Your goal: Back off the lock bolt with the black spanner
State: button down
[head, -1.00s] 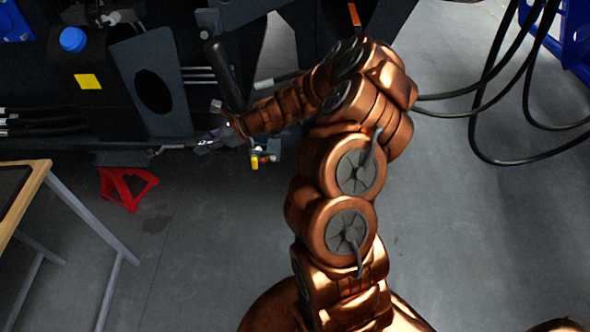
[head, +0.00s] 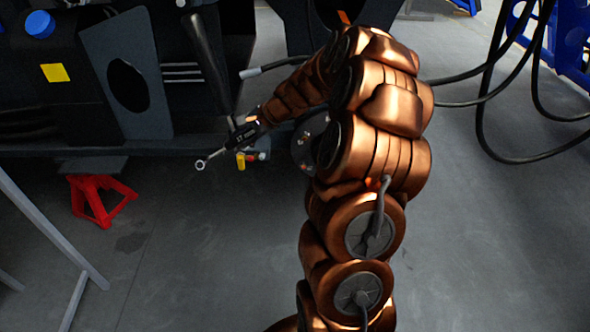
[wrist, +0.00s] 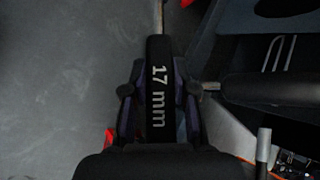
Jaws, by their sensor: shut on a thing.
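My gripper (head: 246,134) is shut on the black spanner, around its handle. In the wrist view the spanner (wrist: 159,85) lies lengthwise between the two fingers, with "17 mm" in white on its handle. In the head view its silver ring end (head: 200,165) points down and left, in front of the chassis's lower edge. The ring appears apart from any bolt. I cannot make out the lock bolt for certain in either view.
The dark chassis (head: 60,105) has a blue cap (head: 40,24) and a yellow label (head: 55,72). A black cylinder (head: 205,60) slants near my gripper. A red stand (head: 97,198) is below. Black cables (head: 486,110) hang at right. Grey floor is open in front.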

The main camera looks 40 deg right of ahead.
jog(key=s+d+f+n+t+h+b, duration=0.1)
jog(key=s+d+f+n+t+b, duration=0.1)
jog(key=d+f+b, duration=0.3)
jog(key=s+d+f+n+t+h+b, duration=0.1)
jog(key=s+d+f+n+b, duration=0.3)
jog(key=d+b, duration=0.5)
jog(key=shift+d+f+t+h+b, duration=0.35)
jog(key=shift+f+b, duration=0.6)
jog(key=shift+b, duration=1.6)
jog(key=shift+r, duration=0.15)
jog(key=shift+w+d+p, duration=0.85)
jog(key=shift+w+d, duration=0.7)
jog(key=shift+w, duration=0.2)
jog(key=shift+w+d+p, duration=0.3)
jog(key=shift+w+d, duration=0.35)
jog(key=shift+w, duration=0.15)
jog(key=r+p, duration=0.1)
jog(key=p, duration=0.1)
jog(key=w+a+r+g+h+p, duration=0.1)
jog(key=p, duration=0.1)
jog(key=shift+w+a+n+g+p, duration=0.25)
jog(key=shift+a+n+p, duration=0.05)
jog(key=shift+n+p, duration=0.1)
